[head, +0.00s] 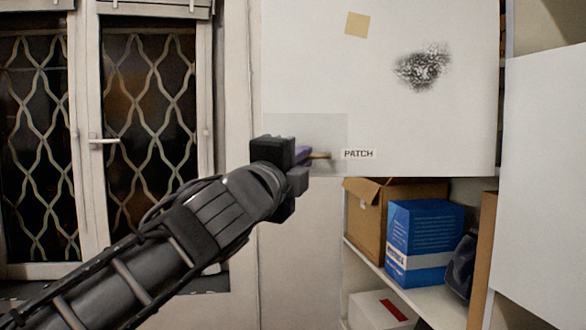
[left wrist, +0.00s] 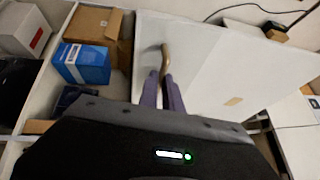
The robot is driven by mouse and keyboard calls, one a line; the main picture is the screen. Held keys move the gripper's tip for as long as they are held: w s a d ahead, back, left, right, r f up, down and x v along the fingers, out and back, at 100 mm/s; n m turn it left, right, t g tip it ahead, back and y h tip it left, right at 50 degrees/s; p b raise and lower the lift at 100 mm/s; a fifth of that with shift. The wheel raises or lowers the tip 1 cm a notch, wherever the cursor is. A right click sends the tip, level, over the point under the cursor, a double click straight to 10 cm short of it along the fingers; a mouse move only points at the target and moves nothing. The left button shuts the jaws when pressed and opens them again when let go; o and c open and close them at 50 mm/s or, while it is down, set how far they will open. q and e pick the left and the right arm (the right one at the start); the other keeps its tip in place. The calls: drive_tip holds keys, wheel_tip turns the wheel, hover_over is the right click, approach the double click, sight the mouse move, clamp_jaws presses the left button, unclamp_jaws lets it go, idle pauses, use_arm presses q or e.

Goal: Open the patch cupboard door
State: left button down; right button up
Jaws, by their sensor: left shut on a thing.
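The white patch cupboard door (head: 440,125) fills the upper middle of the head view, with a "PATCH" label (head: 359,154) near its lower edge. A brass-coloured handle (head: 321,156) is left of the label. My left gripper (head: 308,154) reaches it from the left and is shut on it. In the left wrist view the purple fingers (left wrist: 163,92) are close together at the handle (left wrist: 165,57), whose curved end sticks out beyond them. The door (left wrist: 205,60) lies behind them. I cannot tell whether it stands ajar. My right gripper is out of view.
Below the door, open shelves hold a cardboard box (head: 367,215), a blue box (head: 424,240) and a white box (head: 380,310). A white panel (head: 548,170) stands at the right. A barred window (head: 150,110) is at the left.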

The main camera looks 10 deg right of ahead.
use_arm(q)
drive_tip(key=c, duration=1.5)
unclamp_jaws()
drive_tip(key=shift+c, duration=0.2)
drive_tip(key=b+v, duration=0.2)
drive_tip(key=v, duration=0.5)
drive_tip(key=shift+s+a, duration=0.2)
drive_tip(key=shift+s, duration=0.1)
